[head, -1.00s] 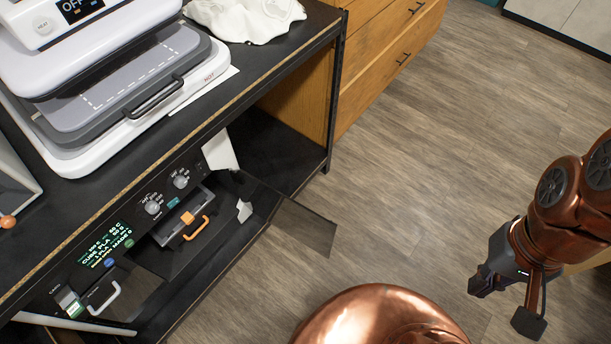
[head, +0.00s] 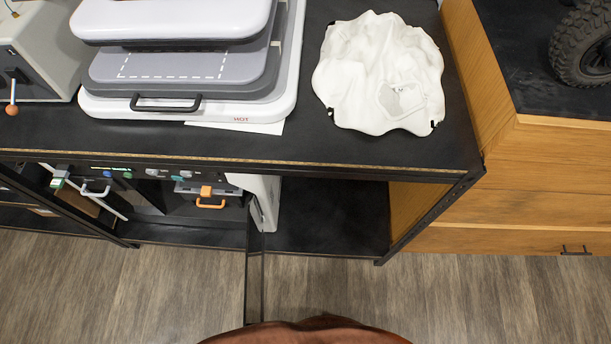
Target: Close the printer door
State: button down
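The printer (head: 266,195) stands on the lower shelf under the workbench, partly hidden by the bench top. Its knobs, small green display and an orange handle (head: 211,204) show on the front. The printer door (head: 255,285) is open. It is a thin dark panel seen nearly edge-on, sticking out from the printer's right front edge past the shelf, over the floor. My gripper is not in view. Only a copper-coloured part of my own body shows at the bottom edge, just below the door's near end.
A grey and white heat press (head: 185,65) and a crumpled white sheet (head: 378,75) lie on the bench top (head: 300,145). The shelf (head: 330,215) right of the printer is bare. A wooden drawer cabinet (head: 540,180) stands at right. The wood floor (head: 450,300) in front is clear.

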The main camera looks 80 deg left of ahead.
aim_at(255, 253)
jog(key=u, duration=0.05)
jog(key=i, duration=0.35)
jog(key=u, duration=3.25)
jog(key=k, duration=1.1)
jog(key=u, duration=1.65)
jog(key=i, duration=0.5)
jog(key=z, duration=0.05)
